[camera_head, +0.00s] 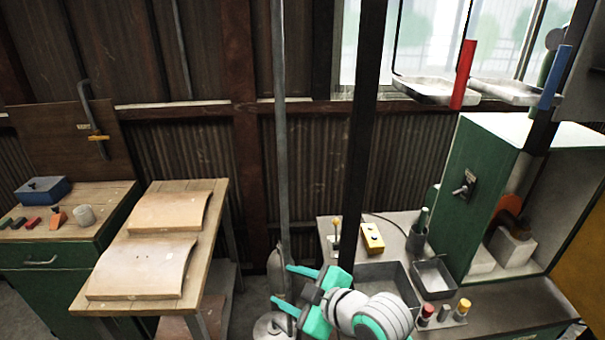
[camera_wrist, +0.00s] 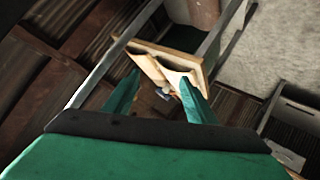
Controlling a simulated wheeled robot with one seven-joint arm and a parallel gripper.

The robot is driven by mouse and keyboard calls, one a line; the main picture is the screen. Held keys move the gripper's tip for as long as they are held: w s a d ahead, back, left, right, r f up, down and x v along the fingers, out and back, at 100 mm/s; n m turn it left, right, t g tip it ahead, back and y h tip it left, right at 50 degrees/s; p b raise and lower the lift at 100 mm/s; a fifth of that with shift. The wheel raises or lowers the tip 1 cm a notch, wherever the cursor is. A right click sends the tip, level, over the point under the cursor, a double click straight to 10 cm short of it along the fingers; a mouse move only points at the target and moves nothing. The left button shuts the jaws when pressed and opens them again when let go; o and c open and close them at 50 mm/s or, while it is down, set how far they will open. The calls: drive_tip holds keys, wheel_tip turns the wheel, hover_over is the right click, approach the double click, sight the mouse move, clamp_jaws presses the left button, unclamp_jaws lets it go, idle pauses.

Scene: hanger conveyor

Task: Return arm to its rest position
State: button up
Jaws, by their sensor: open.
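My gripper (camera_head: 288,284) is teal and shows at the lower middle of the head view, with its two fingers apart and pointing left. Nothing is between the fingers. In the wrist view my gripper (camera_wrist: 158,100) also shows open and empty. Behind its fingertips, at a distance, is the wooden table (camera_wrist: 150,46) with curved panels. My gripper is in front of the grey post and left of the grey workbench (camera_head: 395,250).
A wooden table (camera_head: 135,237) holds two curved panels (camera_head: 142,270) on the left. A green cabinet (camera_head: 112,228) stands behind it. A grey post (camera_head: 282,130) and a dark post (camera_head: 362,130) rise near my arm. Trays (camera_head: 436,92) hang above a green machine (camera_head: 480,160) on the right.

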drive_tip(key=w+a+r+m+t, duration=0.2)
drive_tip(key=a+r+m+t, duration=0.1)
drive_tip(key=a+m+t, duration=0.5)
drive_tip(key=s+d+f+m+h, duration=0.3)
drive_tip(key=s+f+m+h, duration=0.15)
drive_tip(key=s+f, duration=0.4)
drive_tip(key=s+d+f+m+h, duration=0.2)
drive_tip(key=s+f+m+h, duration=0.2)
drive_tip(key=s+f+m, duration=0.35)
drive_tip(key=s+d+f+n, duration=0.2)
drive_tip(key=s+d, duration=0.1)
drive_tip(key=s, duration=0.8)
drive_tip(key=s+d+f+n+g, duration=0.1)
drive_tip(key=s+d+f+n, duration=0.1)
drive_tip(key=s, duration=0.8)
drive_tip(key=shift+s+d+f+n+g, duration=0.3)
drive_tip(key=shift+s+d+f+n, duration=0.1)
drive_tip(key=shift+f, duration=0.3)
drive_tip(key=shift+w, duration=0.1)
drive_tip(key=c, duration=0.5)
drive_tip(key=shift+d, duration=0.1)
